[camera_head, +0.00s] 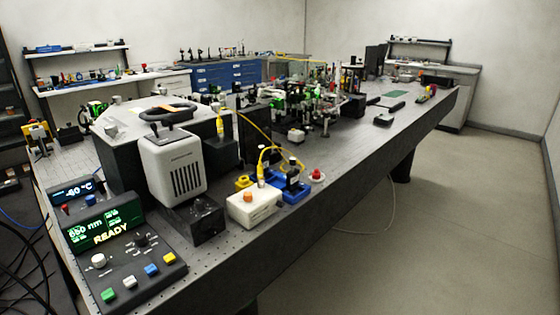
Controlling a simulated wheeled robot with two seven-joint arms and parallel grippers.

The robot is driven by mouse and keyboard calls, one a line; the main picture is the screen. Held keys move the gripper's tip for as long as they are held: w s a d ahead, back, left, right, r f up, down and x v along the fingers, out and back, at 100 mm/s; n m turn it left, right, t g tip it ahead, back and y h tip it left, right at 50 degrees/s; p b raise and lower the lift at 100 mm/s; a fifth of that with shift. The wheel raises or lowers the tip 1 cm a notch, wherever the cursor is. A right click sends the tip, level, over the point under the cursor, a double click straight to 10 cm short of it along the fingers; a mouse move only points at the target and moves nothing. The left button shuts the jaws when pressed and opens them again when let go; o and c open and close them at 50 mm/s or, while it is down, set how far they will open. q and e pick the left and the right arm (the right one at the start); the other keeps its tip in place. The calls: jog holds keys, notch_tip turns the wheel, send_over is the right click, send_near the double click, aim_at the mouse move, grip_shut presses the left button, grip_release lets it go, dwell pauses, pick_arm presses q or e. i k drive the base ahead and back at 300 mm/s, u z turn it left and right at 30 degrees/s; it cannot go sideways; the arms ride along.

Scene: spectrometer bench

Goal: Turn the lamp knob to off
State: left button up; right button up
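I see several knobs and cannot read a lamp label on any of them. The control console (125,285) at the front left has a white round knob (98,261) and a black knob (141,240). Its green display (105,228) reads READY with a wavelength in nm. A small white box (252,208) further right has an orange-red top piece (248,197). A white vented housing (172,168) stands behind the console. The setting of the knobs is too small to tell. Neither of my grippers is in view.
Green, white, blue and yellow buttons line the console's front edge. Blue mounts (291,190) with yellow cables and crowded optics stand along the dark bench (330,225). Black cables hang at the left. The floor (470,210) at the right is clear.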

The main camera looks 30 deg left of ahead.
aim_at(247, 196)
jog(key=i, duration=1.05)
jog(key=u, duration=2.5)
